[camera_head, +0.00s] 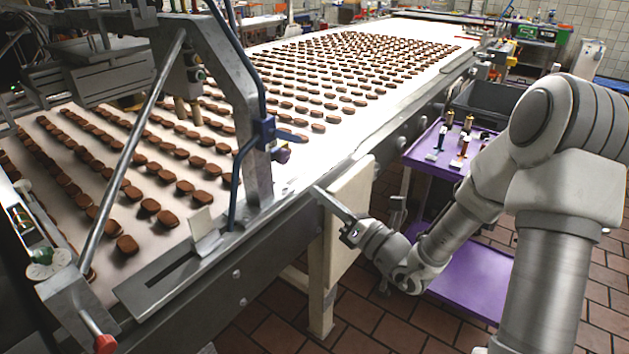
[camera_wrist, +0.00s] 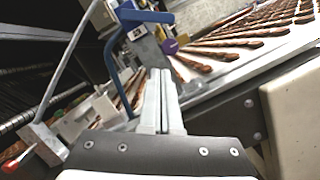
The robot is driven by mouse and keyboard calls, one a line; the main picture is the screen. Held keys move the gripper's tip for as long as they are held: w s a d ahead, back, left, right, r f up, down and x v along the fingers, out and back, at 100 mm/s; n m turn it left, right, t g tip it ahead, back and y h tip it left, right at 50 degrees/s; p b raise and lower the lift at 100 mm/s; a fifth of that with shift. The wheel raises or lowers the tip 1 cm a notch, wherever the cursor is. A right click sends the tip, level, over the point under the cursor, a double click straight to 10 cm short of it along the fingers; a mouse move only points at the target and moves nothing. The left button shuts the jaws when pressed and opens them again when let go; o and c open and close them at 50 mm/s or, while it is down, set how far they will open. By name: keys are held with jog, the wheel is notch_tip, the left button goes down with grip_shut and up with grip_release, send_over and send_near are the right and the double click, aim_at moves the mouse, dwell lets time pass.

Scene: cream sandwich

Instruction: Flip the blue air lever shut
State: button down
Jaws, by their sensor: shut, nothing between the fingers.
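The blue air lever (camera_head: 291,136) sticks out to the right from a blue valve body (camera_head: 267,131) on the grey machine frame beside the conveyor. In the wrist view the blue lever (camera_wrist: 146,16) lies roughly level across the top, ahead of the fingertips. My gripper (camera_head: 318,190) is at the conveyor's near edge, below and right of the lever in the head view, and apart from it. In the wrist view my gripper (camera_wrist: 160,76) points towards the valve, its fingers together with nothing between them.
A purple knob (camera_head: 281,154) sits just under the lever. A blue hose (camera_head: 237,180) runs down the frame. The conveyor belt (camera_head: 330,135) carries rows of brown biscuits. A cream box (camera_head: 347,205) hangs on the conveyor's side near my gripper. A purple cart (camera_head: 430,157) stands at the right.

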aim_at(297, 140)
jog(key=w+a+r, duration=0.4)
jog(key=w+r, duration=0.1)
jog(key=w, duration=0.2)
jog(key=shift+w+a, duration=0.35)
jog(key=shift+w+d+r+n+y+b, duration=0.3)
jog(key=shift+r+n, duration=0.05)
jog(key=shift+n, duration=0.65)
jog(key=shift+w+d+r+n+g+y+b, duration=0.15)
jog(key=shift+w+r+n+g+y+b, duration=0.1)
jog(key=shift+n, duration=0.5)
jog(key=shift+w+d+r+n+g+y+b, duration=0.15)
jog(key=shift+w+r+n+g+b, duration=0.1)
jog(key=shift+n, duration=0.5)
jog(key=shift+w+d+r+n+g+y+b, duration=0.2)
jog(key=shift+r+n, duration=0.2)
jog(key=shift+n, duration=0.5)
jog(key=shift+w+d+r+n+g+y+b, duration=0.1)
jog(key=shift+r+n+g+y, duration=0.2)
jog(key=shift+n, duration=0.6)
jog(key=shift+r, duration=0.1)
